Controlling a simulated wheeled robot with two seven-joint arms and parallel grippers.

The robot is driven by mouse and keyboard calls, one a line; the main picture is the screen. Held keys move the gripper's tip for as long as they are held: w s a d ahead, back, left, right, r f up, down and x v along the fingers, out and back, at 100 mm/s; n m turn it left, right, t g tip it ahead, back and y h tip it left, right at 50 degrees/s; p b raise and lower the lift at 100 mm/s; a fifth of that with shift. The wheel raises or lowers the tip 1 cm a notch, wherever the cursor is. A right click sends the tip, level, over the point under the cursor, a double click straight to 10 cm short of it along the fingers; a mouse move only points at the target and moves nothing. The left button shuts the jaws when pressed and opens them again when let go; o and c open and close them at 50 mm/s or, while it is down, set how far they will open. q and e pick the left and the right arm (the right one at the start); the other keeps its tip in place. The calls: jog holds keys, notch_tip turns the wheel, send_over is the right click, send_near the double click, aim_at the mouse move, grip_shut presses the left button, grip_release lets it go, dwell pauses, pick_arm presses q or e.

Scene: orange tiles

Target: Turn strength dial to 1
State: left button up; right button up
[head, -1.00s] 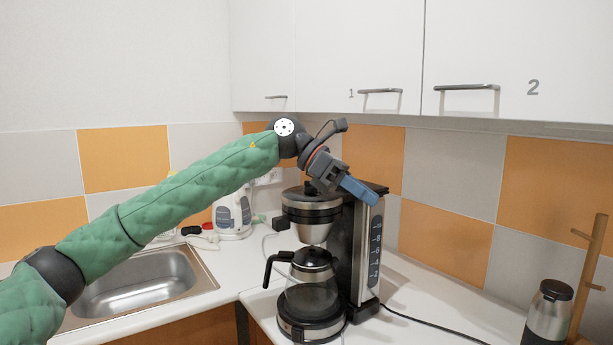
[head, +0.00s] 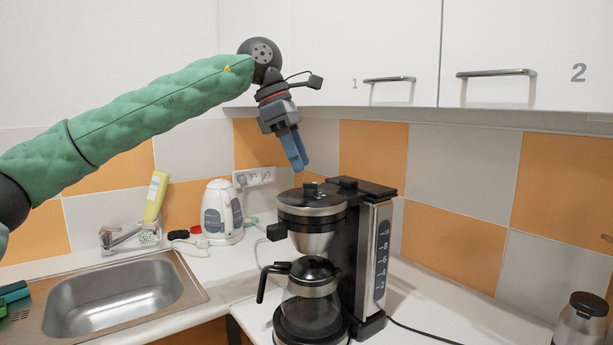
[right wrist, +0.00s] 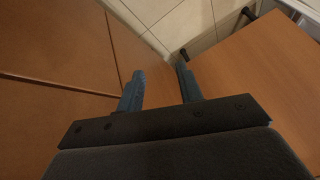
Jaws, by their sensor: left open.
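The coffee maker (head: 375,255) stands on the counter, black and steel, with a glass jug (head: 312,290) under its filter basket. Two black knobs stick up on its top: one on the basket lid (head: 310,188) and one further back on the housing (head: 347,184). I cannot tell which is the strength dial, and no dial marks are readable. My left gripper (head: 301,168) points down just above the lid knob in the picture, open and holding nothing visible. My right gripper (right wrist: 160,82) shows only in the right wrist view, fingers apart and empty, near brown cabinet fronts.
White wall cupboards (head: 365,50) hang above the coffee maker. A sink (head: 120,295) is at the left, with a white kettle (head: 220,210) and a yellow bottle (head: 155,197) behind it. A steel flask (head: 583,318) stands at the right. Counter right of the machine is mostly clear.

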aim_at(309, 183)
pick_arm(q)
jog(key=shift+x, duration=2.4)
pick_arm(e)
jog(key=shift+r, duration=1.35)
jog(key=shift+s, duration=0.1)
pick_arm(q)
jog(key=c, duration=1)
pick_arm(e)
jog(key=shift+f, duration=0.15)
pick_arm(q)
jog(key=n+t+b, duration=0.1)
jog(key=n+b, duration=0.1)
jog(key=n+t+b, duration=0.1)
jog(key=n+b, duration=0.2)
jog(key=shift+s+f, duration=0.15)
jog(key=shift+s, duration=0.05)
jog(key=shift+s+n+t+b, duration=0.1)
jog(key=shift+n+t+b, duration=0.4)
jog(key=shift+n+b, duration=0.85)
jog(key=shift+n+y, duration=0.3)
jog(key=shift+n, duration=0.25)
pick_arm(e)
notch_tip(309, 183, down, 23)
jog(key=s+t, duration=0.1)
jog(key=t, duration=0.1)
jog(key=shift+m, duration=0.3)
jog(key=shift+s, duration=0.1)
